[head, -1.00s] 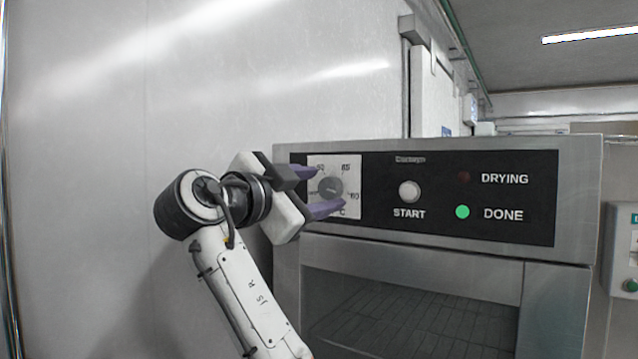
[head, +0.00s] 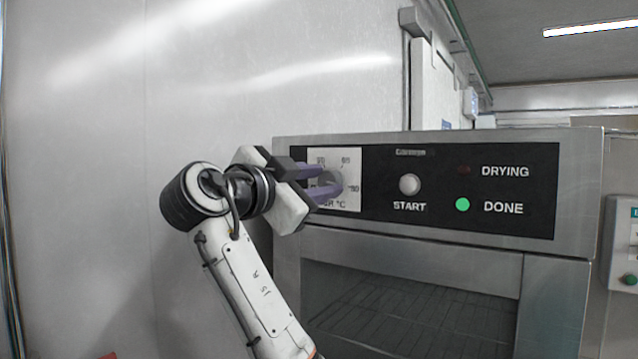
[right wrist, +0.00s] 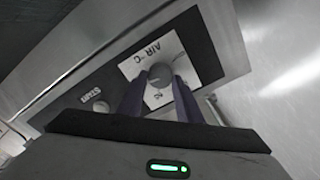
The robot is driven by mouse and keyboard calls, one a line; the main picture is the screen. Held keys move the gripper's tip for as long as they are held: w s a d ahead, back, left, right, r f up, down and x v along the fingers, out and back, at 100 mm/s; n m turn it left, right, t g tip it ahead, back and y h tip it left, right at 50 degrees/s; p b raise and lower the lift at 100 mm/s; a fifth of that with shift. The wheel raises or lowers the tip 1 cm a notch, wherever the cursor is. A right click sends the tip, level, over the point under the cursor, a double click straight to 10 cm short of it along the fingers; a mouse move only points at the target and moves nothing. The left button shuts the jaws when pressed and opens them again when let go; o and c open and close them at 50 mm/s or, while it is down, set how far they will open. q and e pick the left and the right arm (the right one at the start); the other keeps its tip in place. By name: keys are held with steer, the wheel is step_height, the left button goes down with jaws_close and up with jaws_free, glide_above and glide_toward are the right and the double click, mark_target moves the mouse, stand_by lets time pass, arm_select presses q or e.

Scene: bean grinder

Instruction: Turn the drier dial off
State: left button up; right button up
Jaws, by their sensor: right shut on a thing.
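The drier (head: 560,255) is a steel cabinet with a black control panel. Its grey round dial (head: 331,183) sits on a white scale plate at the panel's left end. My right gripper (head: 322,180) is shut on the dial, with one purple finger above it and one below. In the right wrist view the dial (right wrist: 160,74) shows between the two purple fingertips. The fingers partly cover the dial and its scale, so I cannot read its setting. My left gripper is not in view.
A round START button (head: 409,185) is right of the dial. A lit green DONE light (head: 462,205) is below a dark DRYING light (head: 463,170). A plain metal wall (head: 150,90) stands behind my arm. A small control box (head: 625,240) is at the far right.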

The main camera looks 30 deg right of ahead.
steer(key=n, duration=0.3)
steer(key=shift+n, duration=0.4)
steer(key=n, duration=0.6)
steer(key=shift+w, duration=0.1)
steer(key=n, duration=0.6)
steer(key=shift+a, duration=0.1)
steer(key=n, duration=0.5)
steer(key=shift+f, duration=0.1)
steer(key=n, duration=0.5)
steer(key=shift+w+n, duration=0.1)
steer(key=shift+n, duration=0.3)
steer(key=n, duration=0.4)
steer(key=shift+f, duration=0.1)
steer(key=n, duration=0.5)
steer(key=shift+n, duration=0.4)
steer(key=n, duration=0.4)
steer(key=shift+f+n, duration=0.1)
steer(key=shift+n, duration=0.3)
